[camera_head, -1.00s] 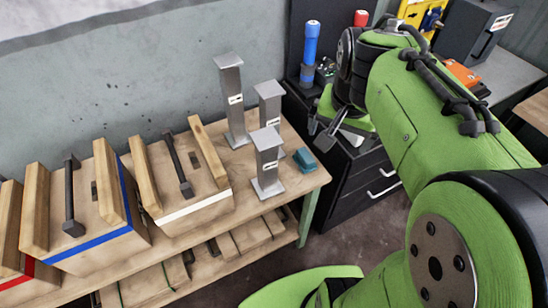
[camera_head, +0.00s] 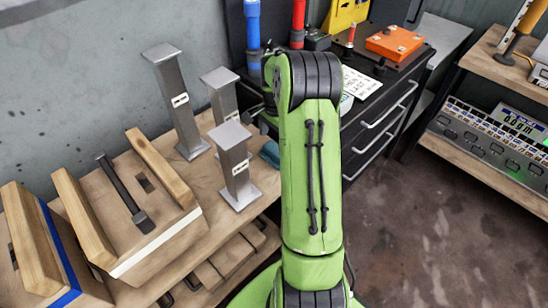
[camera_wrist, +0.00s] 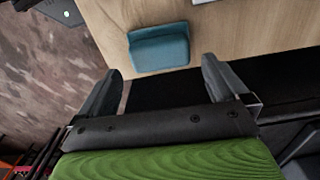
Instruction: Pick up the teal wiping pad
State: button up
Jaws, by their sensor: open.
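The teal wiping pad (camera_wrist: 159,47) lies on the wooden bench top (camera_wrist: 245,30) in the wrist view, near the bench edge. It is a small block with a raised ridge. In the head view the pad (camera_head: 270,153) is partly hidden behind my green arm. My gripper (camera_wrist: 158,88) is open and empty, its two dark fingers spread apart. The pad is ahead of the fingertips, roughly centred between them and apart from them. In the head view my gripper is mostly hidden behind the arm.
Several grey metal posts (camera_head: 237,165) stand on the bench just left of the pad. Wooden boxes with dark handles (camera_head: 130,200) stand farther left. A black drawer cabinet (camera_head: 375,130) is behind and right of my arm. A shelf rack (camera_head: 490,140) stands at far right.

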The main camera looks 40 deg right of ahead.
aim_at(275, 148)
notch_tip(275, 148, down, 6)
jog(key=shift+a+r+b, duration=0.1)
jog(key=shift+r+b, duration=0.15)
jog(key=shift+b, duration=0.8)
jog(key=shift+r, duration=0.15)
jog(key=shift+c, duration=0.6)
jog(key=c, duration=0.7)
notch_tip(275, 148, up, 10)
jog(key=p, duration=0.3)
